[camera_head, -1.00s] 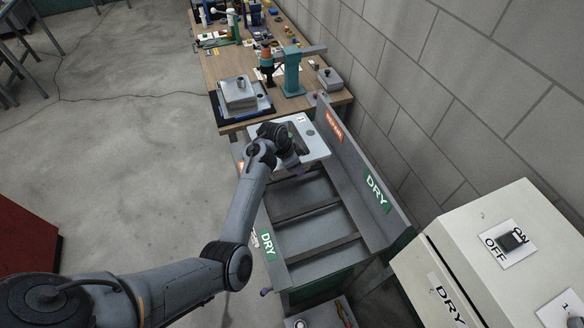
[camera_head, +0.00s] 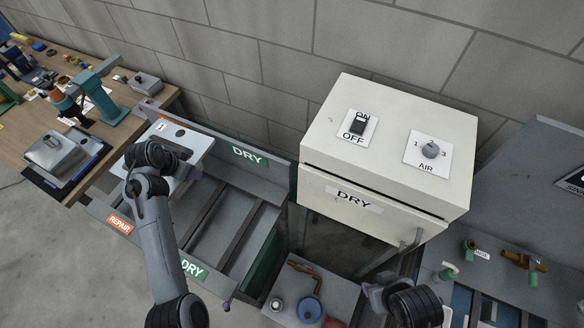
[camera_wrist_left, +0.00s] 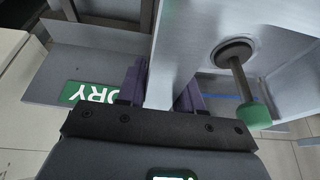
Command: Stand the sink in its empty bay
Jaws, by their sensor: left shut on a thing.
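The sink (camera_head: 193,137) is a light grey metal piece with a "1" label and a dark round hole. It is at the far left end of the rack, by the bench. My left gripper (camera_head: 178,172) is shut on it, partly hidden by its own wrist. In the left wrist view the purple fingers (camera_wrist_left: 162,88) clasp a wall of the sink (camera_wrist_left: 192,35), which has a drain and a green-tipped stem. The grey rack (camera_head: 262,182) has DRY and REPAIR labels and empty bays divided by bars. My right gripper (camera_head: 376,296) shows in part at the bottom.
A white DRY cabinet (camera_head: 385,150) with a switch and an AIR knob stands right of the rack. A workbench (camera_head: 85,180) with another sink (camera_head: 55,150) and a teal press (camera_head: 98,95) is at left. A tray of small items (camera_head: 325,280) lies below the rack.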

